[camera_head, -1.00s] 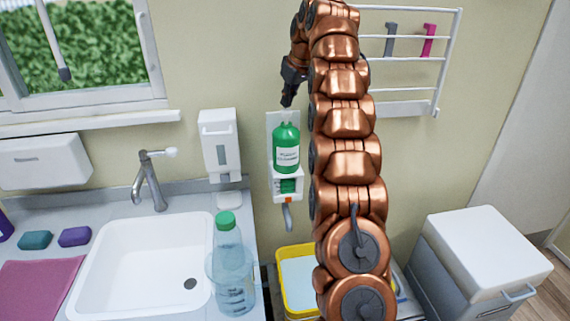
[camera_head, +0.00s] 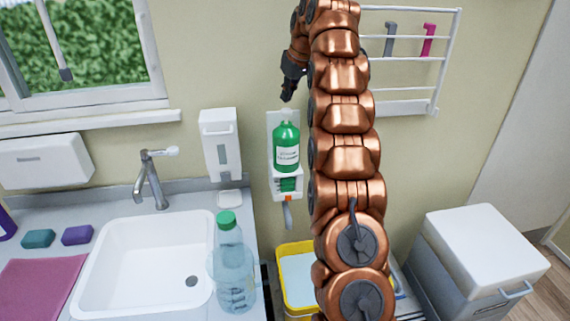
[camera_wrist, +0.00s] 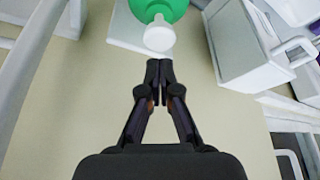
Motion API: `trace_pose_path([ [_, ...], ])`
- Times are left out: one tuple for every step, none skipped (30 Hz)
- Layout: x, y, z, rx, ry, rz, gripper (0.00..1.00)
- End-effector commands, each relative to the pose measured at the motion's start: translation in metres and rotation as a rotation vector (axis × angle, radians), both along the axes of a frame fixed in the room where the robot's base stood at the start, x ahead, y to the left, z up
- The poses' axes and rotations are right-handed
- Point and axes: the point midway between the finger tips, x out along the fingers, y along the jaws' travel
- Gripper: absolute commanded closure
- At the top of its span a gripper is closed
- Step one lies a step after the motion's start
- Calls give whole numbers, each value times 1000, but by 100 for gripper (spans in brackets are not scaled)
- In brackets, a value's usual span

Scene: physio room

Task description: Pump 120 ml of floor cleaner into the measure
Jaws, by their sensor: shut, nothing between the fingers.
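A green bottle (camera_head: 287,150) with a white label sits upright in a white wall dispenser (camera_head: 287,184), with a grey spout (camera_head: 288,215) below. Its white pump top (camera_head: 287,115) also shows in the wrist view (camera_wrist: 159,36). My gripper (camera_head: 287,98) is shut and empty, pointing down just above the pump top and seemingly apart from it. In the wrist view the closed fingertips (camera_wrist: 160,64) are beside the pump top. A clear container with marks (camera_head: 236,285), perhaps the measure, stands right of the sink, overlapping a green-capped clear bottle (camera_head: 228,238); I cannot separate their outlines fully.
A yellow tub (camera_head: 283,285) stands below the spout, partly behind my arm. A white soap dispenser (camera_head: 220,145) is on the wall to the left. The white sink (camera_head: 140,265) has a tap (camera_head: 150,180). A white rack (camera_head: 420,105) and a lidded bin (camera_head: 485,255) are at right.

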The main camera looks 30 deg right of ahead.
Motion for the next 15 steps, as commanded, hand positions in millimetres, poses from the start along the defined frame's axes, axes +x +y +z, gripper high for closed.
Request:
trace_pose_path([
  [0, 0, 9, 0, -1, 0, 100],
  [0, 0, 11, 0, -1, 0, 100],
  [0, 0, 15, 0, -1, 0, 100],
  [0, 0, 17, 0, -1, 0, 100],
  [0, 0, 19, 0, -1, 0, 100],
  [0, 0, 23, 0, -1, 0, 100],
  [0, 0, 25, 0, -1, 0, 100],
  [0, 0, 27, 1, -1, -1, 100],
  [0, 0, 30, 0, -1, 0, 100],
  [0, 0, 33, -1, -1, 0, 100],
  [0, 0, 35, -1, -1, 0, 100],
  [0, 0, 39, -1, 0, 0, 100],
  [0, 0, 41, -1, 0, 0, 100],
  [0, 0, 43, -1, 0, 0, 100],
  [0, 0, 47, -1, 0, 1, 100],
])
